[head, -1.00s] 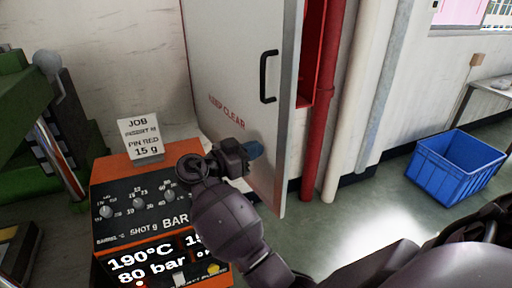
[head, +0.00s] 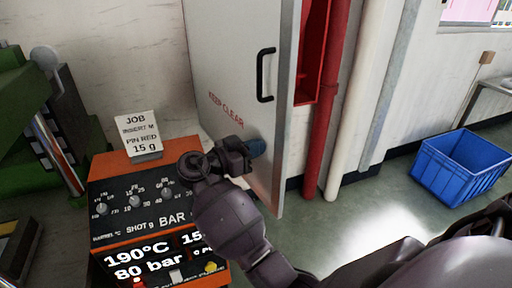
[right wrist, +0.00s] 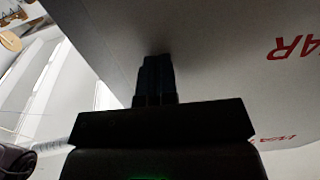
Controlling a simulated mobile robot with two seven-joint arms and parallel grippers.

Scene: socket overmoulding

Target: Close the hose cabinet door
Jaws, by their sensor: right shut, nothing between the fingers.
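The hose cabinet door (head: 228,60) is a pale grey panel standing open, with a black handle (head: 265,75) and red "KEEP CLEAR" lettering. Red cabinet interior (head: 312,60) shows past its right edge. My right gripper (head: 257,148) is shut and empty, in front of the door's lower part, below the handle and right of the lettering. In the right wrist view its dark fingers (right wrist: 156,78) point at the panel (right wrist: 230,60), with a shadow at their tips. They are at or very near the surface; contact cannot be told. My left gripper is not in view.
An orange and black control unit (head: 145,195) with a job card (head: 139,134) stands left of my right arm. Red (head: 335,90) and white (head: 360,95) pipes run beside the cabinet. A blue crate (head: 460,170) sits on open floor at right.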

